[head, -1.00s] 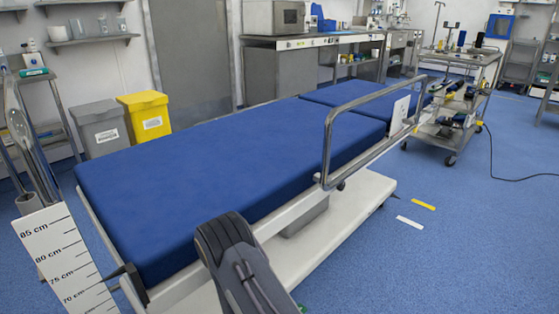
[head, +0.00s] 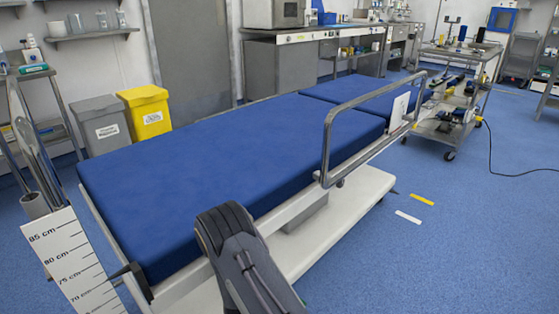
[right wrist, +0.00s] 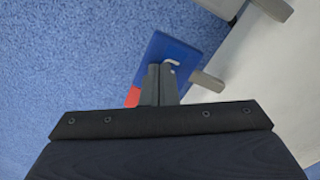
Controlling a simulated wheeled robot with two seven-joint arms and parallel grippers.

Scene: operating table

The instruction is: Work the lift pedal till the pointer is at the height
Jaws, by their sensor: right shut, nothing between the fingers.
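The operating table (head: 240,170) has a blue mattress. A dark pointer (head: 128,275) at its near left corner points at the white height scale (head: 65,240), roughly between the 75 and 70 cm marks; the exact reading is unclear. In the right wrist view, my right gripper (right wrist: 160,72) is shut and empty, its tips over a blue pedal (right wrist: 182,48) with a white mark. I cannot tell whether they touch it. A red part (right wrist: 132,97), mostly hidden, shows beside the fingers. My left gripper is not in view.
A metal side rail (head: 327,150) stands up on the table's right side. The pale table base (head: 345,210) extends beneath. A loaded trolley (head: 455,110) stands at the back right. Grey (head: 100,130) and yellow (head: 147,113) bins are behind. The blue floor at right is mostly clear.

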